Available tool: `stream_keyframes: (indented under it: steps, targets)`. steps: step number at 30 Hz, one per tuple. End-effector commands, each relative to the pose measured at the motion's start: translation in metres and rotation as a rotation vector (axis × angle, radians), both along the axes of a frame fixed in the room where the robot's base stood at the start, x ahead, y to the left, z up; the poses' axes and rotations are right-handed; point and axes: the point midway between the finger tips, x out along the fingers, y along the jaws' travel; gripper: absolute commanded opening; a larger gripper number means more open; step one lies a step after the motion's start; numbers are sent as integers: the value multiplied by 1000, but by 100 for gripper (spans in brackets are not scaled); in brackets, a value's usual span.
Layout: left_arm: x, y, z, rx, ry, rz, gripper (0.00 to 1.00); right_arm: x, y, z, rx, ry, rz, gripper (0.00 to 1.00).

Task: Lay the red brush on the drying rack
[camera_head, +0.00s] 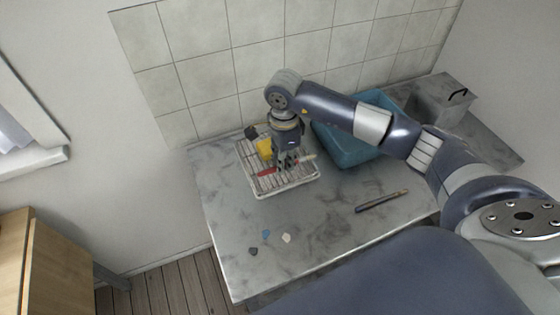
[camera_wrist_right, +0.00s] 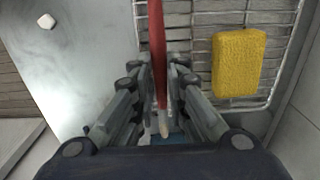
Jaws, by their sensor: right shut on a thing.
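The drying rack (camera_head: 288,188) is a white wire tray on the left part of the stone counter. My right gripper (camera_head: 288,162) points down over the rack and is shut on the red brush (camera_head: 265,172). The brush lies crosswise in the jaws, with its red part to the left and a pale end to the right. In the right wrist view the red brush (camera_wrist_right: 157,45) runs between the fingers (camera_wrist_right: 160,95), above the rack's wires (camera_wrist_right: 250,15). Whether the brush touches the wires I cannot tell. My left gripper is not in view.
A yellow sponge (camera_head: 264,149) lies on the rack beside the gripper, with a dark object (camera_head: 251,132) behind it. A blue basin (camera_head: 345,152) stands right of the rack. A dark slim tool (camera_head: 382,201) and small chips (camera_head: 286,238) lie on the front counter, otherwise clear.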

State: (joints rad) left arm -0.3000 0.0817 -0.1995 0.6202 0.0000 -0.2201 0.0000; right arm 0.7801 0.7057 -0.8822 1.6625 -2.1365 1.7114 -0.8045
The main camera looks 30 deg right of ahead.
Motion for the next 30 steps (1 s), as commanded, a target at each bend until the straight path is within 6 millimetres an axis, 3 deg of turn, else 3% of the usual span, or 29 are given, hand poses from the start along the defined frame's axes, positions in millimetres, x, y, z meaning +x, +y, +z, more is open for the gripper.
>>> stream_keyframes:
  steps: [7,13,26,27,30]
  targets:
    - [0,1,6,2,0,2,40,16,4,0,1,0,0,1]
    - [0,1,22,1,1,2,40,14,3,-30,1,3,0,1]
    - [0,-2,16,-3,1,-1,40,15,2,-41,0,-1,1,1]
    - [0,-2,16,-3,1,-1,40,15,2,-41,0,-1,1,16]
    - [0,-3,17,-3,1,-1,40,15,2,-40,0,0,1,34]
